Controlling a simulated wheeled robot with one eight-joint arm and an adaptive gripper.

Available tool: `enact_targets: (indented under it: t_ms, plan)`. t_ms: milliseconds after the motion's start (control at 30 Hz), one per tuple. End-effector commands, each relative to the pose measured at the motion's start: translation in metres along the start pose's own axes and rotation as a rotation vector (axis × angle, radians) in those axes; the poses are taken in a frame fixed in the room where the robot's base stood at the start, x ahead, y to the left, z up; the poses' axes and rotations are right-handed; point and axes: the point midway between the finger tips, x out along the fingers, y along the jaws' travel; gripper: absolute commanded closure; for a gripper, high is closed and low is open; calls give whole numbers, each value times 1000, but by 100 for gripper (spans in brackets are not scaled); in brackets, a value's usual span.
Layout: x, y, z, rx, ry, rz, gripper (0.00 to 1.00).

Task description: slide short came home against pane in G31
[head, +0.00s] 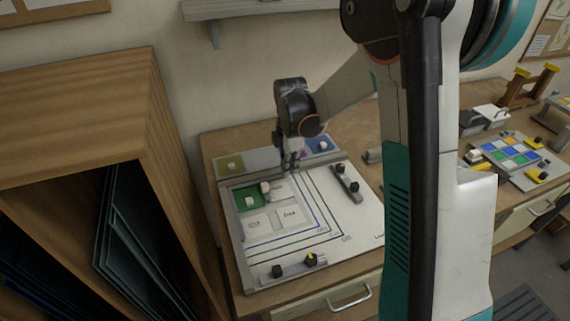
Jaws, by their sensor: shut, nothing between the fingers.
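A white layout board (365,218) lies on the wooden bench, with printed outlines and lettered cells. A green pane (241,193) lies in its upper left corner, with two small pale blocks on or beside it. My gripper (290,168) points down over the board's back edge, to the right of the green pane. Its fingers look closed, with nothing visible between them. I cannot pick out the short came with certainty; it is too small or hidden at this distance. The cell lettering is too small to read as G31.
Grey bars with dark and yellow knobs (310,260) lie at the board's front and right. Olive (231,165) and blue (320,145) panes lie behind. A wooden rack (75,110) stands left. A colored-tile panel (512,152) lies far right. My arm hides part of the bench.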

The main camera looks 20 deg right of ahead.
Motion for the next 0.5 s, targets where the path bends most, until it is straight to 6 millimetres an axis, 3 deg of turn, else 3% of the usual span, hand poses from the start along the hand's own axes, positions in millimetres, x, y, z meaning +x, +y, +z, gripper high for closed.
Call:
enact_targets:
  t_ms: [33,300,500]
  plan:
    - [13,0,0,0,0,0,100]
    - [65,0,0,0,0,0,100]
    - [60,0,-31,-3,0,0,100]
